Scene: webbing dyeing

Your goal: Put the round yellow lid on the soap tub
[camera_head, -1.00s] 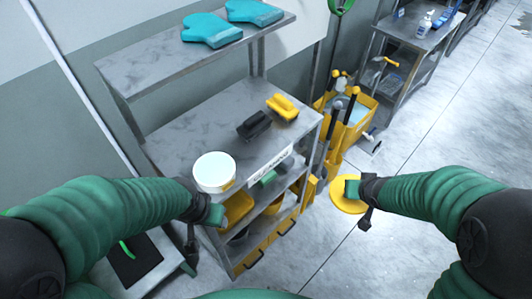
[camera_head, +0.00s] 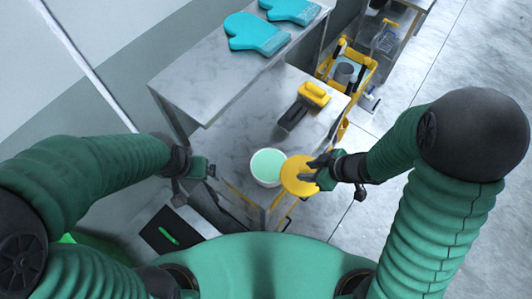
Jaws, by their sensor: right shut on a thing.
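The soap tub (camera_head: 267,167) is a round white tub with pale green content, standing open near the front edge of the grey metal shelf (camera_head: 240,142). The round yellow lid (camera_head: 297,178) is in my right gripper (camera_head: 318,172), which is shut on it. The lid is just right of the tub, and its left edge appears close to or over the tub's right rim; I cannot tell whether they touch. My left gripper (camera_head: 200,170) is left of the tub, apart from it; its jaws are too small to read.
A black-based brush (camera_head: 294,114) and a yellow-handled brush (camera_head: 313,94) lie behind the tub on the shelf. Teal gloves (camera_head: 256,34) lie on the upper shelf. A yellow mop bucket (camera_head: 346,68) stands behind right. The shelf surface left of the tub is clear.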

